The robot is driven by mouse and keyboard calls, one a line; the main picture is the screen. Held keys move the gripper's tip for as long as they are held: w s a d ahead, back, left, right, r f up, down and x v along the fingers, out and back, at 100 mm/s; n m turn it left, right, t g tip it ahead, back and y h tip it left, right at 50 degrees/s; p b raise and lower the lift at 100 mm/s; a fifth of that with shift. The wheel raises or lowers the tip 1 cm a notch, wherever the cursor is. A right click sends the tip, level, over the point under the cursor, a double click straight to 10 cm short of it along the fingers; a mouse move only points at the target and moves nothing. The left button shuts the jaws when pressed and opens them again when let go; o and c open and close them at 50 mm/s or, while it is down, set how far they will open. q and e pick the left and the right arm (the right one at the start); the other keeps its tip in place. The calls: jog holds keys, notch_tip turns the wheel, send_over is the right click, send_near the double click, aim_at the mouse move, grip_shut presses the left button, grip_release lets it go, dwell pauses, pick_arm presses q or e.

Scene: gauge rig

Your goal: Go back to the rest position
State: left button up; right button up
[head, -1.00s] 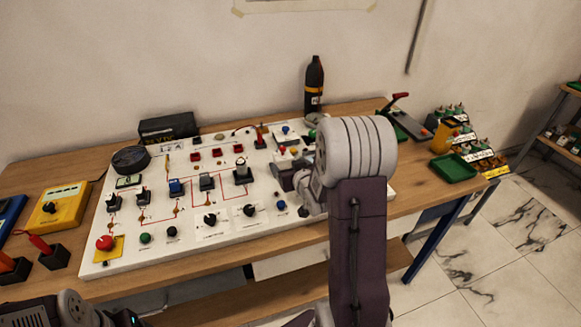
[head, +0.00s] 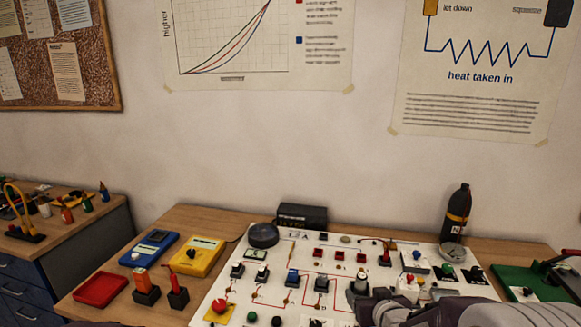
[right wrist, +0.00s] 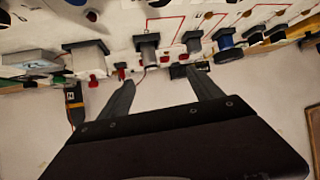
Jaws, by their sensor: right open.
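The white panel board (head: 208,310) lies on the wooden bench, carrying switches, knobs and red-line circuits. My right gripper (head: 378,300) is low over the right part of the board in the head view, partly cut off by the bottom edge. In the right wrist view its two fingers stand apart with nothing held between their tips (right wrist: 163,76). Panel switches show beyond the fingertips, including a blue one (right wrist: 227,42). I cannot tell the exact gap between fingers and panel. My left gripper does not show.
A dark bottle (head: 456,214) stands at the back right, and a black box (head: 302,216) behind the board. A yellow meter (head: 196,258), a blue meter (head: 150,248) and a red tray (head: 100,290) are on the left.

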jog(key=s+a+f+g, duration=0.1)
jog(key=s+f+g, duration=0.3)
jog(key=s, duration=0.6)
jog(key=s+a+f+g, duration=0.2)
jog(key=s+f+g, duration=0.3)
jog(key=s, duration=0.6)
jog(key=shift+g, duration=0.8)
